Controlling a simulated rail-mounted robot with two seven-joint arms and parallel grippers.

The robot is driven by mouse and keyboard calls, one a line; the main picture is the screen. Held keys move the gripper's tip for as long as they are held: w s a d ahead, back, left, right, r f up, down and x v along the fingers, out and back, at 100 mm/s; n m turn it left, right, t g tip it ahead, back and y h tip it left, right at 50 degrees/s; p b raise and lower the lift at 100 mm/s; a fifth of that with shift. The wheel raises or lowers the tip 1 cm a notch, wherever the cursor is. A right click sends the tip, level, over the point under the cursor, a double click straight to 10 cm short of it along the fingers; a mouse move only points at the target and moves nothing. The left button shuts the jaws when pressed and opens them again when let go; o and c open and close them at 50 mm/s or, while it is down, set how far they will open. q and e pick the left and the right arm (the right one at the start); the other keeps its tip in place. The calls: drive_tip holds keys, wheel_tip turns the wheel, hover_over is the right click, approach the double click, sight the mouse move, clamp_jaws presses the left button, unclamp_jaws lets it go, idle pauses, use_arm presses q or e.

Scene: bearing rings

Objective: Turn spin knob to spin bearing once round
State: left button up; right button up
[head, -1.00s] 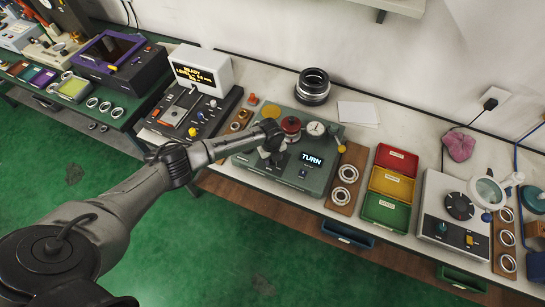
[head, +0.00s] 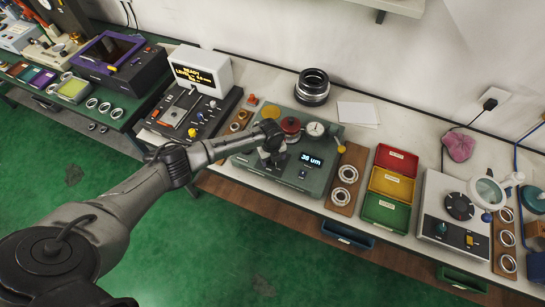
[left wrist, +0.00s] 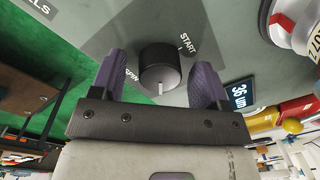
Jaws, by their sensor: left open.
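The spin knob (left wrist: 160,66) is a black cylinder with a white mark on its edge, between the SPIN and START labels. My left gripper (left wrist: 158,72) is open, its purple fingers on either side of the knob; I cannot tell whether they touch it. In the head view my left gripper (head: 272,158) hides the knob on the grey-green test station (head: 308,179). The station's display (head: 311,160) shows a reading in um, also seen in the left wrist view (left wrist: 240,95). A red round part (head: 290,125) and a dial gauge (head: 316,129) sit on the station. My right gripper is not in view.
A brown board with rings (head: 345,180) and red, yellow and green bins (head: 388,188) stand right of the station. A console with a screen (head: 199,72) stands left. A dark ring stack (head: 312,86) and white paper (head: 358,114) lie behind.

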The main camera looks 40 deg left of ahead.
use_arm(q)
drive_tip(key=shift+r, duration=0.1)
drive_tip(key=shift+r, duration=0.3)
wheel_tip(320, 180, up, 13)
drive_tip(key=shift+s+a+p, duration=0.15)
drive_tip(key=shift+s+p, duration=0.15)
drive_tip(key=shift+p, duration=0.15)
idle(0.4)
